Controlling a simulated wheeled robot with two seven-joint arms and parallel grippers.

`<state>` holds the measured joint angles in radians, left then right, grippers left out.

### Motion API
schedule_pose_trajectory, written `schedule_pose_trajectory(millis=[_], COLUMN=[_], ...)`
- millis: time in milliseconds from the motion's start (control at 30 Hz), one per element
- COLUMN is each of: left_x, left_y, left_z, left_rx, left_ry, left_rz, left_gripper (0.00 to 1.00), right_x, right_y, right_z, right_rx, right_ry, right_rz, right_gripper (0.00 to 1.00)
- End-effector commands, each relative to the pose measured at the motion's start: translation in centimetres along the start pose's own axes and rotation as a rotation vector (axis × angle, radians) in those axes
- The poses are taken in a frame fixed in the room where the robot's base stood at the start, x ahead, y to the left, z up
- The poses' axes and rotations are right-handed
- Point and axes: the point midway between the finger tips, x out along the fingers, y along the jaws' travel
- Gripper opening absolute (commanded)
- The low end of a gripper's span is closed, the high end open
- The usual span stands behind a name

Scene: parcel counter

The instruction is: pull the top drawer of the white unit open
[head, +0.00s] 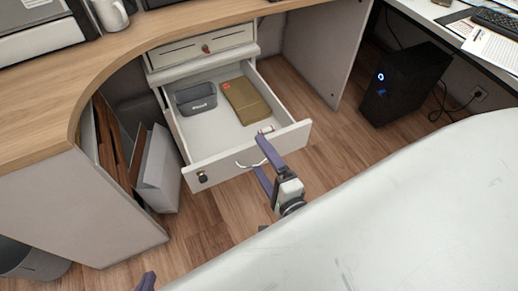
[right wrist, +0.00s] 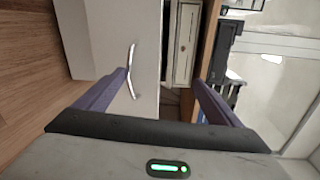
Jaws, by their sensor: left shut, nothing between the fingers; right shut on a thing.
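The white unit (head: 200,68) stands under the wooden counter. Its drawer (head: 240,163) is pulled well out, showing its inside. The metal bow handle (head: 246,165) is on the drawer front, with a dark lock to its left. The handle also shows in the right wrist view (right wrist: 132,85), beside the left fingertip. Only the tip of my left gripper (head: 147,282) shows at the bottom edge; it is shut, empty and away from the unit.
The drawer holds a grey box (head: 195,98), a brown packet (head: 246,100) and a small red-and-white item (head: 265,130). A shut cream drawer box (head: 190,53) sits above. A black computer (head: 405,85) stands right. Floor between is clear.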

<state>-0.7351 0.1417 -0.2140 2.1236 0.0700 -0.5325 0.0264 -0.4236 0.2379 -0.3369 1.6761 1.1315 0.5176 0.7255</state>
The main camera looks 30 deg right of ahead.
Motion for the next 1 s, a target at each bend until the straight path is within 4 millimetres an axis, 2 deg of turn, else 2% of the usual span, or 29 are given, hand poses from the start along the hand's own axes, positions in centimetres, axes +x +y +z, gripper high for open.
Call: schedule_pose_trajectory(millis=[33, 133, 167, 233, 267, 700, 1000], left_x=[-0.1, -0.1, -0.1, -0.1, -0.1, -0.1, -0.1], left_y=[0.0, 0.0, 0.0, 0.0, 0.0, 0.0, 0.0], left_z=[-0.1, -0.2, -0.2, -0.2, -0.2, -0.2, -0.1], left_rx=[0.000, 0.000, 0.000, 0.000, 0.000, 0.001, 0.001], left_ry=[0.000, 0.001, 0.001, 0.001, 0.001, 0.001, 0.001], left_rz=[0.000, 0.000, 0.000, 0.000, 0.000, 0.000, 0.000], left_gripper=[0.00, 0.00, 0.00, 0.00, 0.00, 0.00, 0.00], right_x=[0.1, -0.7, -0.9, -1.4, -1.6, -4.9, -5.8], right_y=[-1.7, -1.6, -1.5, -1.4, -1.4, -0.5, -0.4], right_z=[0.0, 0.0, -0.1, 0.0, 0.0, 0.0, 0.0], right_rx=[-0.002, -0.003, -0.003, -0.003, -0.003, 0.001, 0.001], right_ry=[0.006, 0.006, 0.007, 0.006, 0.005, 0.004, 0.004], right_rz=[-0.039, -0.037, -0.037, -0.036, -0.035, -0.023, -0.023], right_gripper=[0.71, 0.74, 0.72, 0.31, 0.26, 0.26, 0.26])
